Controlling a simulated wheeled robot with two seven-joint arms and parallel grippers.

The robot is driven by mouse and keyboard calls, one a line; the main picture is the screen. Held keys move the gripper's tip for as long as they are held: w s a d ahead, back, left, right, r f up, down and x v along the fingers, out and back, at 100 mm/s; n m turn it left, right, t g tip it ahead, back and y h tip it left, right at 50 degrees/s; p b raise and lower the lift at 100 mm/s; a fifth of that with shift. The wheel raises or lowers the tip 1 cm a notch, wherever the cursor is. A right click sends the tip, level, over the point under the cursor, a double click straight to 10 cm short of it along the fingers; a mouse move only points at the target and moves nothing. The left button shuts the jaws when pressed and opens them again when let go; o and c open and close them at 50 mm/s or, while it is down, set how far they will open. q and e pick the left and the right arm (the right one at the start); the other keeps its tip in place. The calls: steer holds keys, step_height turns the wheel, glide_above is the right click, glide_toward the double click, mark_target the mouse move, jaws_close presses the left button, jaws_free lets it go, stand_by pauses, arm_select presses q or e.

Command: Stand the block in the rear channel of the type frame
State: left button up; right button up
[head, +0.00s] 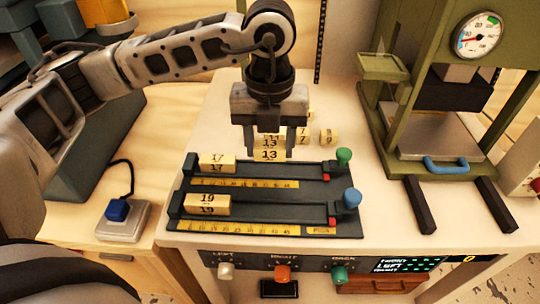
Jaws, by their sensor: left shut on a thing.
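My left gripper (269,155) points down and is shut on a cream block marked 13 (268,156), its fingers on the block's left and right sides. The block is upright at the back edge of the dark type frame (255,210). I cannot tell how high it is or whether it touches the frame. In the rear channel, a block marked 17 (217,163) stands at the left end. In the front channel, a block marked 19 (206,206) stands at the left. Both channels are bare to the right of these blocks. My right gripper is out of view.
Loose blocks (328,137) stand behind the frame, partly hidden by my gripper. A green knob (344,156) and a blue knob (351,198) sit at the channels' right ends. A green press (430,110) stands at the right. A blue-button box (122,220) lies at the left.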

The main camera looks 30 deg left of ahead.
mark_target(271, 170)
arm_select(q)
steer(key=w+f, duration=0.1)
steer(key=w+a+f, duration=0.1)
steer(key=shift+f, duration=0.4)
steer(key=shift+w+a+f, duration=0.2)
steer(key=shift+w+f, duration=0.3)
steer(key=shift+f, duration=0.15)
steer(key=shift+w+a+f, duration=0.1)
steer(key=shift+w+f, duration=0.05)
steer(key=shift+f, duration=1.55)
steer(key=shift+f, duration=0.15)
steer(key=o, duration=1)
steer(key=shift+c, duration=0.2)
